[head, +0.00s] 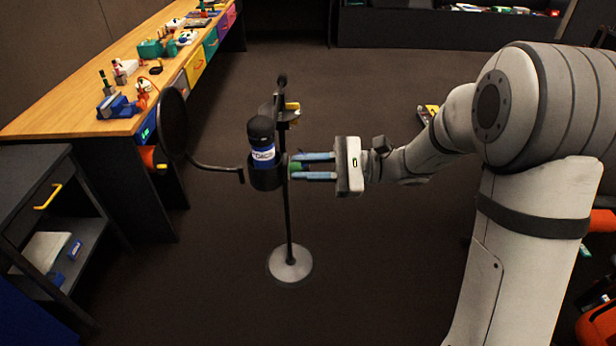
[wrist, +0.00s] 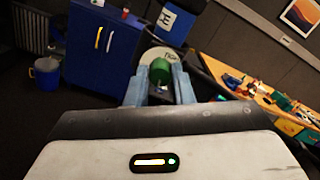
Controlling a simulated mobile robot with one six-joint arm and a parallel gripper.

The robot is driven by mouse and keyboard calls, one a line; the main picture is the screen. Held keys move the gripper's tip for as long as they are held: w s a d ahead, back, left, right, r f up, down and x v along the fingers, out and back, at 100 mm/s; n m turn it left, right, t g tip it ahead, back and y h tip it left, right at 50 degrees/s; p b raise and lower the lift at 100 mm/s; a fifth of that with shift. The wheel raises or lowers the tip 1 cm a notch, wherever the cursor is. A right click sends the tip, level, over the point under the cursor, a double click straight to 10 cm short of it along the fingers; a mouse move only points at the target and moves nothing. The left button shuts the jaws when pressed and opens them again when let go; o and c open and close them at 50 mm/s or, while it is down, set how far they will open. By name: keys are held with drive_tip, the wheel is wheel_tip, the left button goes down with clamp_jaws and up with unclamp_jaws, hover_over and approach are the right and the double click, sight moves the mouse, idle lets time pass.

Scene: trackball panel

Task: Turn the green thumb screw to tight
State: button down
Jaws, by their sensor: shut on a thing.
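The green thumb screw (head: 295,169) sticks out sideways beside the dark stand pole, at the right of the microphone holder. In the wrist view the green screw (wrist: 160,70) sits between the blue fingertips. My gripper (head: 299,167) reaches in from the right, level, and is shut on the screw. The gripper's fingers (wrist: 160,88) partly hide the screw's lower part. Behind the screw in the wrist view is a pale round plate (wrist: 166,54) with small dark lettering that I cannot read for certain.
A black microphone with a blue label (head: 262,152) sits in the holder. A round black screen (head: 173,122) hangs left of it on a curved arm. The stand's round base (head: 290,263) rests on clear floor. A wooden bench (head: 75,112) with small items runs along the left.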

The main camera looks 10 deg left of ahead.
drive_tip(key=shift+f+n+b, duration=0.15)
drive_tip(key=shift+n+b, duration=13.05)
drive_tip(key=shift+b, duration=5.4)
drive_tip(key=c, duration=1.3)
unclamp_jaws()
drive_tip(key=shift+o, duration=0.2)
